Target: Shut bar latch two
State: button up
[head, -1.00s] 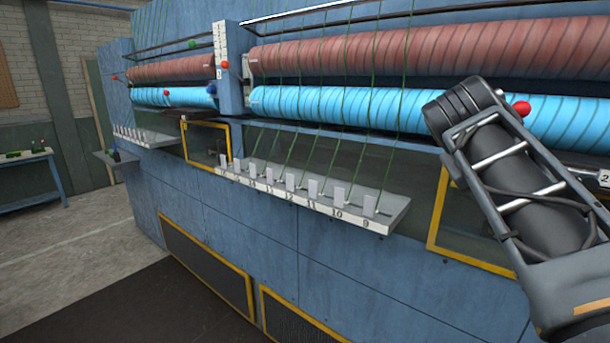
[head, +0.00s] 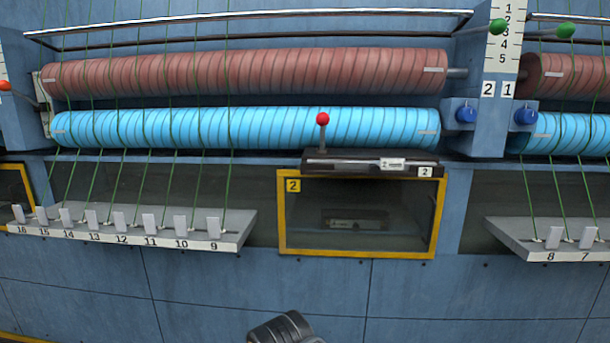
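A dark bar housing (head: 345,163) with a small "2" plate (head: 425,171) at its right end sits on the top edge of the yellow-framed window (head: 281,225) marked "2". A short lever with a red ball knob (head: 322,119) stands nearly upright from its left part, in front of the blue roller. I cannot tell from this view whether the latch is open or shut. A dark ribbed part of my arm shows at the bottom edge, below the window and apart from it. My gripper is not in view.
Left of the window, a grey shelf (head: 130,238) numbered 16 to 9 juts out with green strands rising from it. Another shelf (head: 550,255) with 8 and 7 juts out at right. Blue knobs (head: 466,115) flank the post. The blue panels below are clear.

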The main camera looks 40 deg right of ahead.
aim_at(322, 119)
jog(key=u, duration=0.05)
jog(key=k, duration=0.5)
jog(key=z, duration=1.15)
jog(key=i, duration=0.8)
jog(key=u, duration=0.2)
